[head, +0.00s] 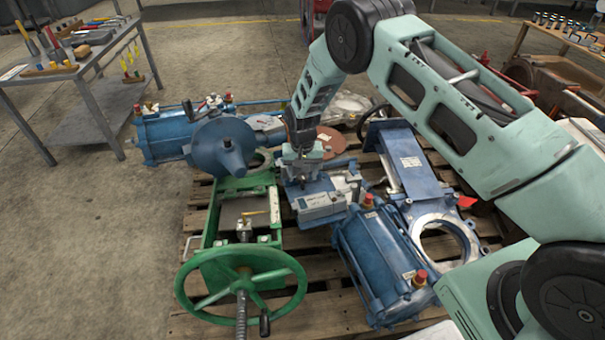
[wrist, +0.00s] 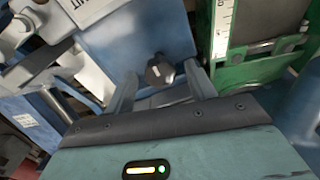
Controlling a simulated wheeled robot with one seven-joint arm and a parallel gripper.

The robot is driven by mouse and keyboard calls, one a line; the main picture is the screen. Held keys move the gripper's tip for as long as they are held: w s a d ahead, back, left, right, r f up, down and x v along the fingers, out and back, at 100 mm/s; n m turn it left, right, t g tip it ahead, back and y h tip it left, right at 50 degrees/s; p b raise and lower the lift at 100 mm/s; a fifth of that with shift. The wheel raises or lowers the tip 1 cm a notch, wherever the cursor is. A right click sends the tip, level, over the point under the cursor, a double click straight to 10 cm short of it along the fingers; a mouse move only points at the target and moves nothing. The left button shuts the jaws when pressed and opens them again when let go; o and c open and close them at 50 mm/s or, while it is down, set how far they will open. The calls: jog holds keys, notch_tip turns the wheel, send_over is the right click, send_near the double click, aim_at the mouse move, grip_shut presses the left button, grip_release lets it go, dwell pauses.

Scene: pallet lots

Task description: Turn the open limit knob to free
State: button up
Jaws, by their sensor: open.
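A small dark knob (wrist: 159,70) sits on the face of a blue housing (wrist: 125,40) in the wrist view. It lies between the tips of my gripper (wrist: 163,84), with a gap visible on either side of it. I cannot read which way the knob points. In the head view my gripper (head: 304,182) is over the blue and grey actuator unit (head: 322,204) in the middle of the pallet. The knob is too small or hidden to make out there.
A green frame with a handwheel (head: 245,282) stands just left of the unit. A blue cylinder (head: 378,262) lies to the right, beside a blue gate valve (head: 412,165). Another blue cylinder (head: 165,135) is at the back left. A tool bench (head: 85,95) stands beyond.

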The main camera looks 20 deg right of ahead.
jog(key=shift+c, duration=0.2)
jog(key=c, duration=0.9)
